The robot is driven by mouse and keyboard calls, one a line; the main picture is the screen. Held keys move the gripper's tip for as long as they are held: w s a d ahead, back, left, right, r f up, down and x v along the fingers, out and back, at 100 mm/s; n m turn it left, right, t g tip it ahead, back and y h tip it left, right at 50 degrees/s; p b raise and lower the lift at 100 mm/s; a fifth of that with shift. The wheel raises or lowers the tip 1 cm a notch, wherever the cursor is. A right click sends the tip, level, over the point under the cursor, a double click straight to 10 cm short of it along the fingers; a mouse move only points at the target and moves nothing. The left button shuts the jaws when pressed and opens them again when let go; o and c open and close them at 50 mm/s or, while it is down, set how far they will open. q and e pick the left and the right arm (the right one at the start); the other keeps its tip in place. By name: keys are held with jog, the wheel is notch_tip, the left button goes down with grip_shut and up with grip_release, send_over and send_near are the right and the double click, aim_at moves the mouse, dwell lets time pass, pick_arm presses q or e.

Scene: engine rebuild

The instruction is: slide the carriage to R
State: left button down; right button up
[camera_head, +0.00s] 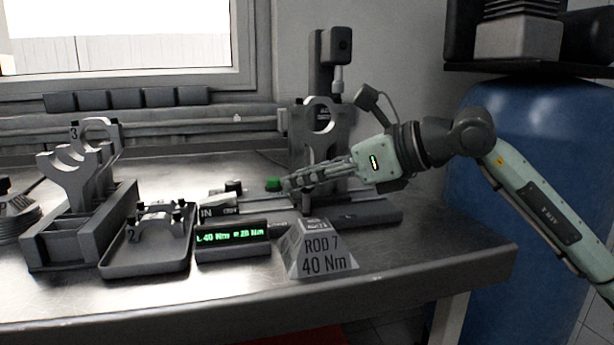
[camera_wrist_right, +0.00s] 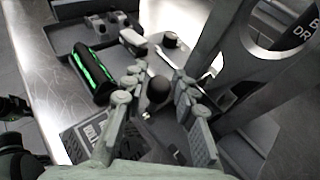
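A tall grey fixture (camera_head: 323,150) stands on the bench, with a large round opening; I take its sliding part for the carriage. It also shows in the right wrist view (camera_wrist_right: 235,50). A low dark base (camera_head: 370,213) runs along its foot. My right gripper (camera_head: 288,184) reaches in from the right, low in front of the fixture. In the right wrist view, its fingers (camera_wrist_right: 157,88) are apart on either side of a round black knob (camera_wrist_right: 158,90); contact cannot be told. No R mark is readable. My left gripper is not in view.
A green button (camera_head: 273,184) lies by the right fingertips. In front stand a ROD 7, 40 Nm sign (camera_head: 318,250) and a green-lit display (camera_head: 232,240). A tray (camera_head: 146,266) and a grey rod stand (camera_head: 82,225) are left. Bare bench lies along the front edge.

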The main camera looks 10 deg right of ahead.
jog(key=shift+o, duration=0.9)
jog(key=shift+d+r, duration=0.1)
jog(key=shift+d, duration=0.05)
jog(key=v, duration=1.1)
jog(key=shift+s+d, duration=0.2)
jog(key=shift+s, duration=0.15)
